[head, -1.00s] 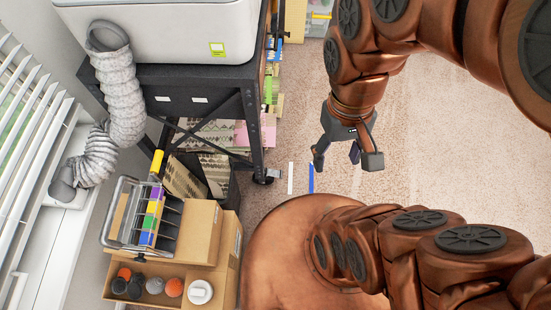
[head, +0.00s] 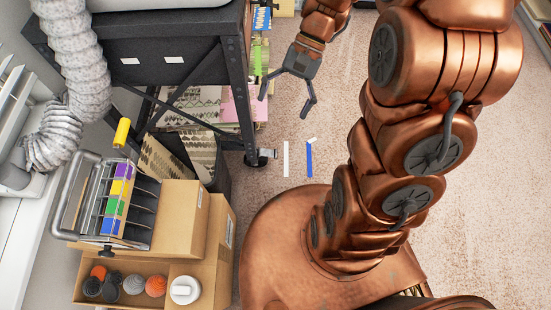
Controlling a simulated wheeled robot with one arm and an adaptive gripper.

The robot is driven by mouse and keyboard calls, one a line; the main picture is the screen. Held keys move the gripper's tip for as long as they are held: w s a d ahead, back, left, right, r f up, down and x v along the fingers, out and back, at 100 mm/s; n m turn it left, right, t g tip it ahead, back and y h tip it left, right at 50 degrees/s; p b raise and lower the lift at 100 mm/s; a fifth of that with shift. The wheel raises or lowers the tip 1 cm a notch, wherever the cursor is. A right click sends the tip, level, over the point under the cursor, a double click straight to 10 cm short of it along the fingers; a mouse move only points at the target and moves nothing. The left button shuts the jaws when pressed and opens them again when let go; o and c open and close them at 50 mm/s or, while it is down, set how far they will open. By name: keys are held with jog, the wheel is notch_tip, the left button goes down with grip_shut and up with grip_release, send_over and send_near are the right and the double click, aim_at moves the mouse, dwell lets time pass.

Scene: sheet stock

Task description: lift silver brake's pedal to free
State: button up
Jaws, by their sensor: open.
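A caster (head: 252,159) stands on the floor under the near right leg of the black metal cart. A small light grey tab (head: 268,153), which looks like its silver brake pedal, sticks out to the right. It is too small for me to tell whether it is pressed down or raised. My gripper (head: 287,106) is open and empty, with its fingers pointing down. It shows above and slightly right of the caster in the picture, apart from it, beside the cart's right leg.
The black cart (head: 180,75) carries a large pale machine. A white strip (head: 286,158) and a blue strip (head: 309,159) lie on the carpet right of the caster. Cardboard boxes (head: 182,215) and a wire rack stand at the lower left.

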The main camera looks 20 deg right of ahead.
jog(key=w+d+f+m+y+b, duration=0.1)
jog(key=w+f+m+y+b, duration=0.1)
jog(key=w+f+b, duration=0.35)
jog(key=w+f+m+y+b, duration=0.1)
jog(key=w+f+b, duration=0.1)
jog(key=f, duration=0.7)
jog(key=m+t+y+b, duration=0.2)
jog(key=m+y+b, duration=0.2)
jog(key=b, duration=0.4)
send_over(276, 153)
jog(key=s, duration=0.5)
notch_tip(276, 153, down, 17)
jog(key=w+d+f+m+t+y+b, duration=0.1)
jog(key=d+f+m+t+b, duration=0.3)
jog(key=f, duration=0.7)
jog(key=w+d+f+m+t+y+b, duration=0.15)
jog(key=f+b, duration=0.45)
jog(key=f, duration=0.6)
jog(key=d+f+m+t+y+b, duration=0.1)
jog(key=d+f+m+t+b, duration=0.3)
jog(key=f, duration=0.7)
jog(key=shift+n+g, duration=0.45)
jog(key=shift+s+b+x, duration=0.15)
jog(key=shift+b+x, duration=0.85)
jog(key=shift+x, duration=1.5)
jog(key=shift+s+b+x, duration=0.2)
jog(key=shift+b+x, duration=0.75)
jog(key=shift+x, duration=1.6)
jog(key=shift+r, duration=0.2)
jog(key=shift+c, duration=0.2)
